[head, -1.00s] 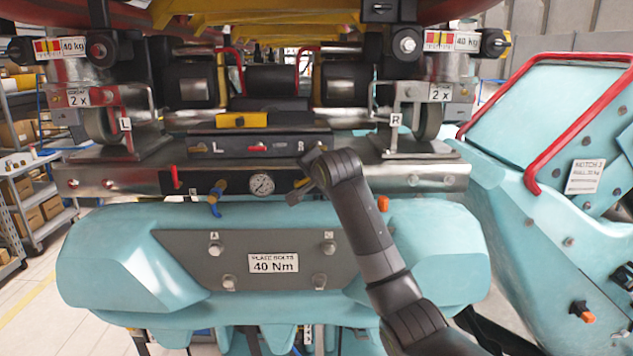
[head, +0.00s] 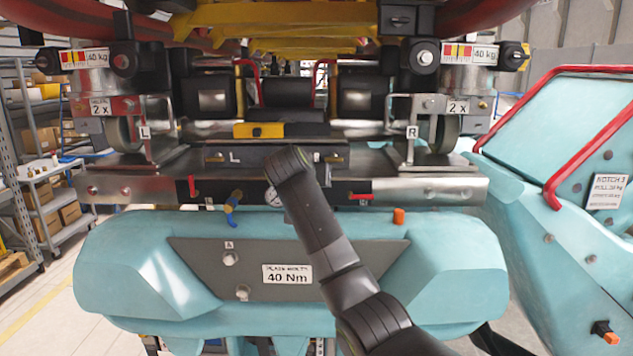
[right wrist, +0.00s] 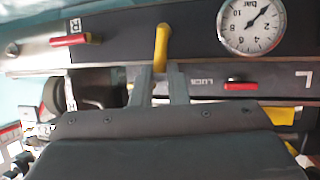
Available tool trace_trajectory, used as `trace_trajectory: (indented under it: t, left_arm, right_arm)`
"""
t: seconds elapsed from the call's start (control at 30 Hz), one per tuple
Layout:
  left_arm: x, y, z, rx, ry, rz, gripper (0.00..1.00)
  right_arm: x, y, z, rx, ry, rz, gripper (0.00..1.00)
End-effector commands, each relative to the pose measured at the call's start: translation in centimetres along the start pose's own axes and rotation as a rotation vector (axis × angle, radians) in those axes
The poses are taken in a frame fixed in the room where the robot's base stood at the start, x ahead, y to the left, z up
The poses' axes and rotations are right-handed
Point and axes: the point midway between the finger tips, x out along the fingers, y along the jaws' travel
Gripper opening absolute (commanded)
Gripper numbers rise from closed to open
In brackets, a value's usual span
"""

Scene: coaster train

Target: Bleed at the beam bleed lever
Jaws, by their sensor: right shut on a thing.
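A yellow lever (right wrist: 161,44) stands out from the dark panel of the beam, beside the round pressure gauge (right wrist: 250,24). My right gripper (right wrist: 161,72) is at this lever's free end, its two fingers on either side of it and shut on it. In the head view my right arm reaches up over the panel and hides the yellow lever and the fingertips. Part of the gauge (head: 273,197) shows left of the arm. My left gripper is not in view.
A red lever (head: 192,187) points upright at the beam's left; another red lever (head: 358,196) lies level at the right, also in the wrist view (right wrist: 70,40). A third red lever (right wrist: 240,86) sits on the neighbouring panel. A blue hose (head: 230,215) hangs left of the gauge.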

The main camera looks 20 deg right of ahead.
Motion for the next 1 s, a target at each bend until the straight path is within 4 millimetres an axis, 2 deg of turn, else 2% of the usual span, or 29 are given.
trace_trajectory:
  t: [0.33, 0.9, 0.93, 1.0]
  left_arm:
    - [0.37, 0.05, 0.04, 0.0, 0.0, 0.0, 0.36]
    - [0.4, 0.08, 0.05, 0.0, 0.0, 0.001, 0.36]
    - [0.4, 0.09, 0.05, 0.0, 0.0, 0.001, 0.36]
    - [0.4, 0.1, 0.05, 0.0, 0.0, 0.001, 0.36]
  right_arm:
    - [-0.04, -0.76, 0.27, -0.134, 0.024, 0.062, 0.0]
    - [-0.06, -0.92, 0.26, -0.159, 0.031, 0.073, 0.0]
    - [-0.07, -0.92, 0.26, -0.159, 0.031, 0.073, 0.17]
    - [-0.07, -0.92, 0.25, -0.159, 0.031, 0.073, 0.26]
